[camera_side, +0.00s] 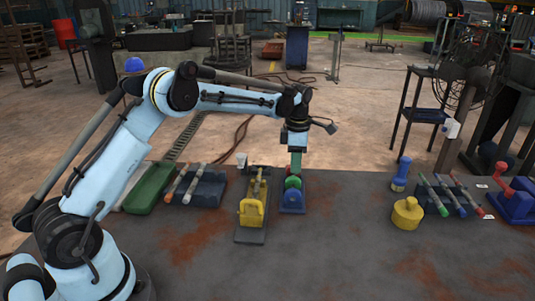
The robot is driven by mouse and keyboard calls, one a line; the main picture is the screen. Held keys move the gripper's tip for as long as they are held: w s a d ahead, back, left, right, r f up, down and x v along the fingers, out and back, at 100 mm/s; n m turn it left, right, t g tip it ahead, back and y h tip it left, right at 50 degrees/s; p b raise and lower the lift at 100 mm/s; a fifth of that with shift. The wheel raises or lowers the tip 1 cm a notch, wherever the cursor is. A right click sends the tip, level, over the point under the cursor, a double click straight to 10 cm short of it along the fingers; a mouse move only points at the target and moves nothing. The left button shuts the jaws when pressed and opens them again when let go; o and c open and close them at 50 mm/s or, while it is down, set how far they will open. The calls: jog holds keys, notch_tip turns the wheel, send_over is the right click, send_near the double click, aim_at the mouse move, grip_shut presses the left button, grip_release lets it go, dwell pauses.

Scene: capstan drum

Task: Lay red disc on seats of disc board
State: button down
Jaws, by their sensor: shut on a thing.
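My gripper (295,160) points straight down over a small blue stand (292,203) near the back edge of the table, which looks like the disc board. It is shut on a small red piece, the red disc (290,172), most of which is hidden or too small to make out. A green round piece (293,183) shows just under the fingers, against the blue stand. I cannot tell whether the red disc touches the stand.
A yellow device on a grey base (252,213) stands close to the left. A rack with rods (198,187) and a green tray (149,190) lie further left. A yellow knobbed weight (407,213), a blue cylinder (401,174) and another rod rack (452,197) are right. The middle front is clear.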

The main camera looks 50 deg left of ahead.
jog(key=c, duration=1)
grip_release()
jog(key=shift+o, duration=0.2)
notch_tip(320, 180, up, 12)
jog(key=shift+r, duration=0.1)
